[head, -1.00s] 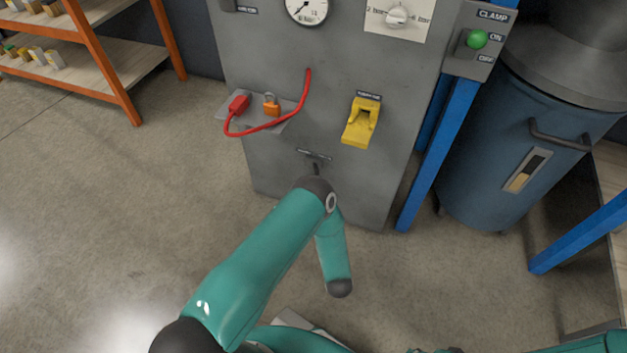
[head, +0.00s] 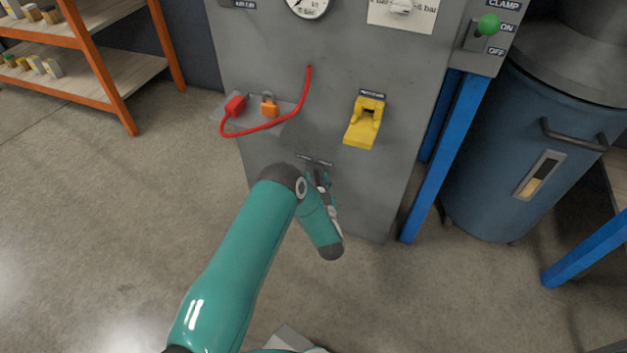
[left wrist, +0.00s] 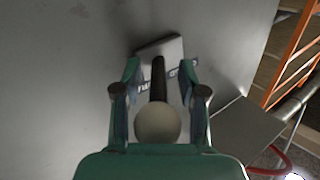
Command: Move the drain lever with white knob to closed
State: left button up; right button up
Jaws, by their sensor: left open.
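The drain lever (left wrist: 158,78) is a dark rod with a round white knob (left wrist: 157,124) in the left wrist view, standing out from a small plate on the grey panel. My left gripper (left wrist: 161,80) is open, with one finger on each side of the lever and the knob between them near the palm. I cannot tell whether the fingers touch it. In the head view my left gripper (head: 319,180) is low at the panel front, and the arm and gripper hide most of the lever. My right gripper is not in view.
A blue post (head: 442,160) and a blue drum (head: 520,150) stand to the right. The floor at left is open.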

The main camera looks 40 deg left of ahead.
pick_arm(q)
grip_shut()
